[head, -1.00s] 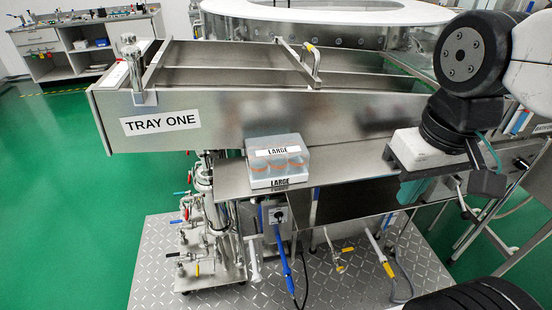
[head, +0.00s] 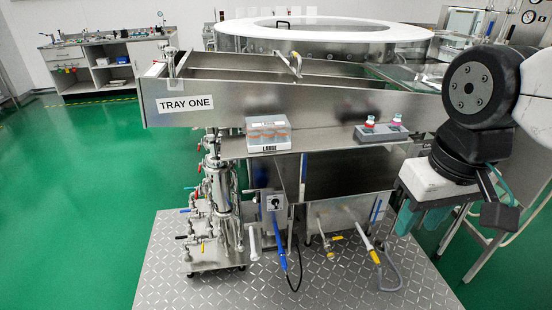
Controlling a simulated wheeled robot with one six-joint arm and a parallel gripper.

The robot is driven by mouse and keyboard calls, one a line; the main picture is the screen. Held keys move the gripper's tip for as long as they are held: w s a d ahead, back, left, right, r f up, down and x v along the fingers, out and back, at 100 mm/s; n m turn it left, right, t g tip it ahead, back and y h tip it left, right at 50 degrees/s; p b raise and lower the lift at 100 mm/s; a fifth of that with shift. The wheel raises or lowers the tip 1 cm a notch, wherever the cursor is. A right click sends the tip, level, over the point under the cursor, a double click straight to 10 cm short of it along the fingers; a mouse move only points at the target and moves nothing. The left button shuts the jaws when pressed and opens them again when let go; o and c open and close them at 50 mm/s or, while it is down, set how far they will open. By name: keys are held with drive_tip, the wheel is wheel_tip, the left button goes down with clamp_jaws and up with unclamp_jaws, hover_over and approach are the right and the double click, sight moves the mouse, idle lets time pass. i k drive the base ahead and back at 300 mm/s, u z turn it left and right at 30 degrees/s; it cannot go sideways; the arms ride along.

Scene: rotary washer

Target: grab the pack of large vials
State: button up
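The pack of large vials (head: 268,134) is a clear box with orange-brown contents and a LARGE label. It stands upright on the left part of the steel shelf (head: 335,138), below the tray marked TRAY ONE (head: 235,103). My gripper (head: 421,218) hangs at the right, well apart from the pack and nearer to me. Its two teal finger pads look spread, with nothing visible between them.
A grey holder with a few small red- and teal-capped vials (head: 381,130) stands on the shelf's right part. A diamond-plate platform (head: 330,255) with pipes and hoses lies below. Green floor (head: 80,210) is open at the left. A side bench (head: 95,65) stands behind.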

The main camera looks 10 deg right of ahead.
sight(270, 133)
drive_tip(key=k, duration=0.9)
drive_tip(key=u, duration=1.55)
drive_tip(key=i, duration=1.8)
drive_tip(key=z, duration=2.15)
drive_tip(key=i, duration=0.5)
